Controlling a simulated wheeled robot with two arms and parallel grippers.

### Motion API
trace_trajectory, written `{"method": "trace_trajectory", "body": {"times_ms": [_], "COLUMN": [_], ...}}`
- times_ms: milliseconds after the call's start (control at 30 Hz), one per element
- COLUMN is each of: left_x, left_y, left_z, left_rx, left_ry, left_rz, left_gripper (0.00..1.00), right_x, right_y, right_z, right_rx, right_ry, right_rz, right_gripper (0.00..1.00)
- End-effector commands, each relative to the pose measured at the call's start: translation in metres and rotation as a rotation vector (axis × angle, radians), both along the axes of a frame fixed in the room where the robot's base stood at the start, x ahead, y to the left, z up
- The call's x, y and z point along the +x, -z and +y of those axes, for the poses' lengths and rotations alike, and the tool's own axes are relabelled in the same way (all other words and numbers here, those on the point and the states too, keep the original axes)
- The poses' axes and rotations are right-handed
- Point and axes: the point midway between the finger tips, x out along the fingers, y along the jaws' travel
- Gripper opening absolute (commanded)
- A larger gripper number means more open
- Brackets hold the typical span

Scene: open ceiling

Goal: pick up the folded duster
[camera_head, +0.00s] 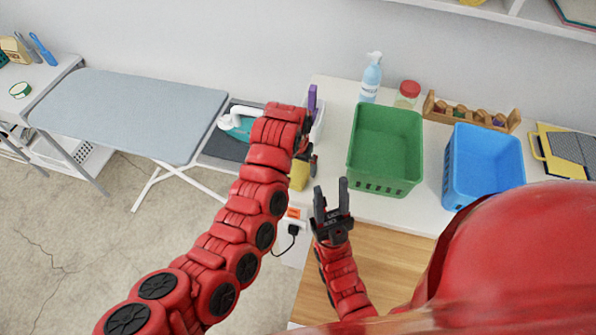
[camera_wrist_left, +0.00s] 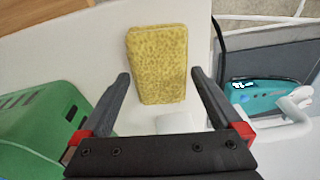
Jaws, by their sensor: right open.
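The folded duster is a yellow, spotted, rectangular pad (camera_wrist_left: 158,62) lying on the white worktop, seen in the left wrist view. It is between and just beyond the fingertips of my left gripper (camera_wrist_left: 161,78), which is open and empty. In the head view a yellow patch (camera_head: 298,178) shows beside my left gripper (camera_head: 307,163), mostly hidden by the arm. My right gripper (camera_head: 331,187) is open and empty, in front of the worktop's edge.
A green basket (camera_head: 385,145) and a blue basket (camera_head: 485,160) stand to the right. A spray bottle (camera_head: 371,80), a red-lidded jar (camera_head: 407,94) and a wooden rack (camera_head: 470,112) stand behind. A teal iron (camera_wrist_left: 262,97) sits beside the duster. An ironing board (camera_head: 130,105) is at left.

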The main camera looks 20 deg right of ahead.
Motion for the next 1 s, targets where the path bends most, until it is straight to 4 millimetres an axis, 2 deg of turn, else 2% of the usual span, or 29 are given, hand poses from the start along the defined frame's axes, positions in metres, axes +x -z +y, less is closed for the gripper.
{"method": "trace_trajectory", "body": {"times_ms": [33, 300, 367, 667, 767, 1000], "left_x": [0.000, 0.000, 0.000, 0.001, 0.001, 0.001], "left_y": [0.000, 0.000, 0.000, -0.005, -0.016, -0.062], "left_z": [0.000, 0.000, 0.000, 0.000, 0.000, 0.000], "left_rx": [0.000, 0.000, 0.000, -0.001, -0.002, -0.001], "left_ry": [0.000, 0.000, 0.000, 0.000, 0.000, 0.000], "left_rz": [0.000, 0.000, 0.000, -0.002, -0.004, -0.003], "left_gripper": [0.89, 0.41, 0.32, 0.32, 0.32, 0.32], "right_x": [0.000, 0.000, 0.000, 0.000, 0.000, 0.000], "right_y": [0.000, 0.000, 0.000, -0.002, -0.004, -0.008], "right_z": [0.000, 0.000, 0.000, 0.000, 0.000, 0.000], "right_rx": [0.000, 0.000, 0.000, 0.000, 0.000, 0.000], "right_ry": [0.000, 0.000, 0.000, 0.000, 0.000, 0.000], "right_rz": [0.000, 0.000, 0.000, 0.000, 0.000, 0.000], "right_gripper": [0.45, 0.45, 0.45, 0.45, 0.45, 0.45]}}
